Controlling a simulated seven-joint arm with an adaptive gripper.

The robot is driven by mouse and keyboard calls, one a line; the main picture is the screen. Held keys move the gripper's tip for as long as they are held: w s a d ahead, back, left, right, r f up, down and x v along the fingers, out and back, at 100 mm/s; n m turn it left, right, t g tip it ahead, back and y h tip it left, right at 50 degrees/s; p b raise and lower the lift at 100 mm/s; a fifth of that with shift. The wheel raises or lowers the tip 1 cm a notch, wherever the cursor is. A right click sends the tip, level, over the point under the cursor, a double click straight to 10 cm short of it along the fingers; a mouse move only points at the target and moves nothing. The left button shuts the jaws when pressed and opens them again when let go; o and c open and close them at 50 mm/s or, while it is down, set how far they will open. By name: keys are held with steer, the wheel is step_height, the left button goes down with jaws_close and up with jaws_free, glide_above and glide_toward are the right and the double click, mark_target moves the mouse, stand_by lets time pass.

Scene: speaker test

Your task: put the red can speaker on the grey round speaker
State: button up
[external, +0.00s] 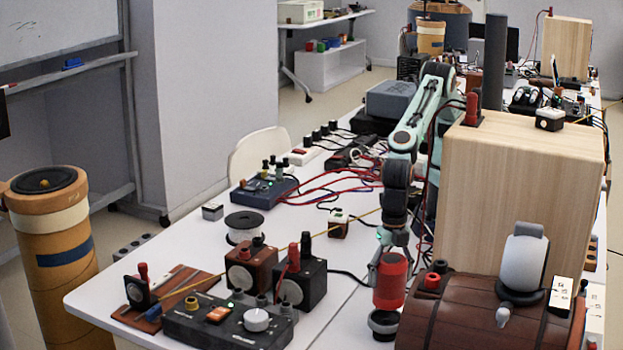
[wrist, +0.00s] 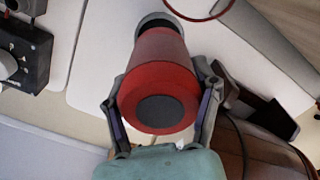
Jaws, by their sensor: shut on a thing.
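The red can speaker (external: 390,285) is upright between the fingers of my gripper (external: 390,258), near the front of the white table. In the wrist view, the red can speaker (wrist: 160,75) has a dark round end facing the camera, and the fingers of my gripper (wrist: 160,105) close on its sides. A dark grey round piece (external: 383,325), which looks like the grey round speaker, is directly below the can. Its grey rim (wrist: 158,17) shows past the can's far end in the wrist view. I cannot tell whether the two touch.
A brown barrel-shaped box (external: 460,315) stands close on the right, with a tall wooden cabinet (external: 520,190) behind it. Small dark boxes (external: 300,285) and a black control box (external: 225,325) are on the left. Cables cross the table behind.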

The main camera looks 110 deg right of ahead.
mark_target(389, 290)
steer(key=shift+f, duration=1.55)
steer(key=o, duration=1.2)
steer(key=shift+f, duration=0.15)
steer(key=shift+o, duration=0.2)
